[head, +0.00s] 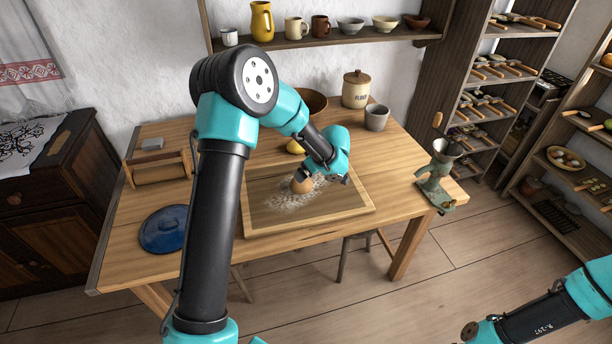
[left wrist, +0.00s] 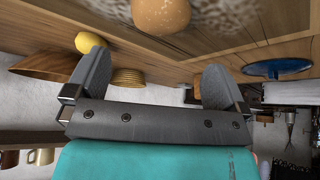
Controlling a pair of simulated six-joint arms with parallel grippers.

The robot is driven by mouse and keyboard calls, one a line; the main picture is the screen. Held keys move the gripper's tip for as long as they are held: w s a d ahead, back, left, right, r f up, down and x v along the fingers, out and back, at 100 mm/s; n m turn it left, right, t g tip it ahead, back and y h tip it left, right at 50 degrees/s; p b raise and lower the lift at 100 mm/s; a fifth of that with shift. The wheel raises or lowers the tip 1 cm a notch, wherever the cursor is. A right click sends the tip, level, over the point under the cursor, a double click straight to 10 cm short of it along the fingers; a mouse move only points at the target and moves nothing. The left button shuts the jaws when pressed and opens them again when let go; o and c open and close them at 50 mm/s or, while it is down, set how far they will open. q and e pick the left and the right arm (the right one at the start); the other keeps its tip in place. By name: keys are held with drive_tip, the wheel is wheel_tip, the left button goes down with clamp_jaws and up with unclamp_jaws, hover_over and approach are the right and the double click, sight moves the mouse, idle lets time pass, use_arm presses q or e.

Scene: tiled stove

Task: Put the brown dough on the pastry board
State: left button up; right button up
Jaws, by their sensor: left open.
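The brown dough (head: 301,185) is a rounded lump resting on the floured middle of the pastry board (head: 262,224), a framed board on the table. In the left wrist view the dough (left wrist: 160,16) is cut off by the top edge, beyond the fingertips, with flour around it. My left gripper (head: 325,178) is beside the dough, just to its right in the head view. In the left wrist view the left gripper (left wrist: 155,70) has its fingers wide apart with nothing between them. Part of my right arm shows at the lower right; its gripper is out of view.
A lemon (head: 295,147), a brown bowl (head: 313,101), a flour jar (head: 356,90) and a grey cup (head: 376,118) stand behind the board. A blue lid (head: 163,229) lies left on the table (head: 130,258). A grinder (head: 437,178) stands at the right edge.

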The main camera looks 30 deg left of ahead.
use_arm(q)
drive_tip(key=shift+v, duration=0.85)
drive_tip(key=shift+s, duration=0.1)
